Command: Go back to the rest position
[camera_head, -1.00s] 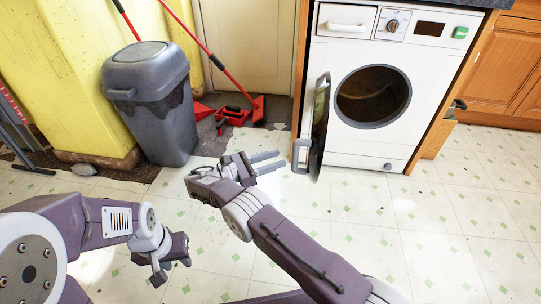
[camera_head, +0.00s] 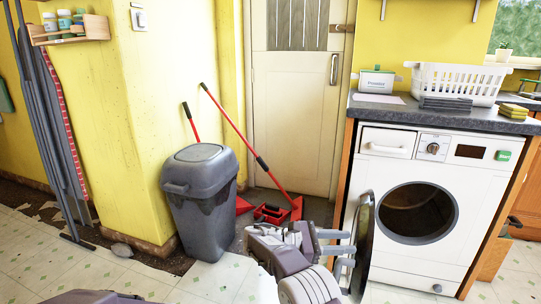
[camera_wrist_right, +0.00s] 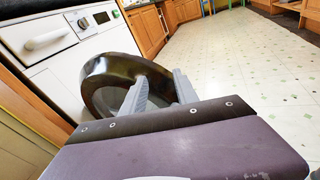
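My right gripper (camera_head: 345,242) is open, with its two grey fingers apart and nothing visible between them. It points right, beside the open round door (camera_head: 363,235) of the white washing machine (camera_head: 383,253). In the right wrist view, the two fingers (camera_wrist_right: 160,92) stand apart in front of the dark door (camera_wrist_right: 100,75); I cannot tell whether they touch it. My left gripper is out of view; only a purple part of my left arm shows at the bottom left of the head view.
A grey bin (camera_head: 203,215) stands by the yellow wall. The counter (camera_head: 400,113) holds a white basket (camera_head: 453,82). In the right wrist view, the tiled floor (camera_wrist_right: 240,60) is open to the right.

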